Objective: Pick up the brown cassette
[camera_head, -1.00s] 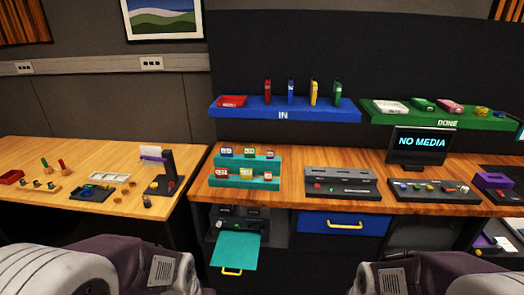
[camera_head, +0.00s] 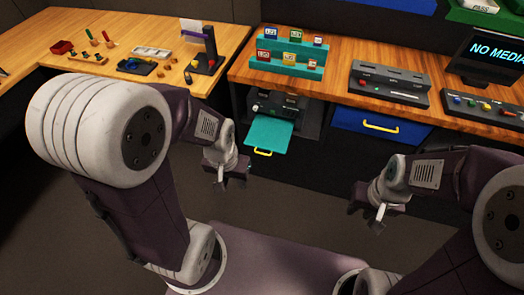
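Several small cassettes with coloured labels stand in two rows on a teal stepped rack (camera_head: 287,70) at the back of the wooden bench. They are too small for me to tell for certain which one is brown. My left gripper (camera_head: 221,177) hangs in front of the bench, below and left of the rack, apart from it. My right gripper (camera_head: 379,218) hangs lower and to the right, in front of the blue drawer. Both point downward, and I see nothing held in either. Their finger gaps are too small to judge.
Below the rack, a teal tray (camera_head: 268,134) with a yellow handle sticks out from a dark unit. A blue drawer (camera_head: 380,126) is to its right. A grey slotted device (camera_head: 390,85) and a "NO MEDIA" screen (camera_head: 490,52) stand on the bench. The left table (camera_head: 215,38) holds small items.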

